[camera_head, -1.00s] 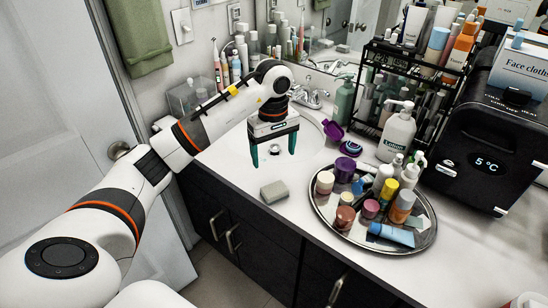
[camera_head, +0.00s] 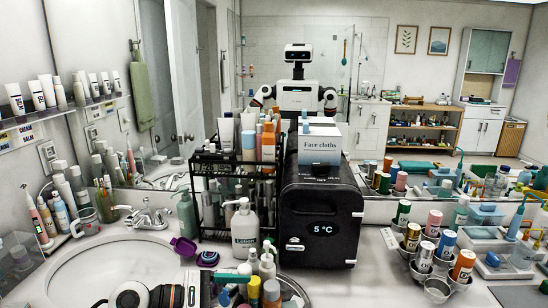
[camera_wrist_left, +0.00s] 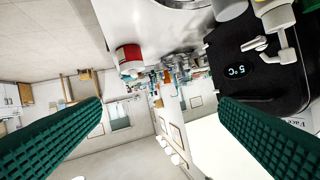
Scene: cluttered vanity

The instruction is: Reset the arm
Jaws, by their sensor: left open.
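My left gripper (camera_head: 222,282) is at the bottom of the head view, over the counter's front part by the sink's right side. Its arm comes in from the bottom edge, and only the last part of it shows. In the left wrist view the two green ridged fingers of my left gripper (camera_wrist_left: 160,105) stand wide apart with nothing between them. My right gripper is not directly in view.
A sink (camera_head: 75,275) lies to the left. A lotion bottle (camera_head: 244,230), black rack (camera_head: 212,200) and black box (camera_head: 318,220) reading 5 °C stand behind the gripper. Cups with cans (camera_head: 424,257) stand at right. The mirror shows my body.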

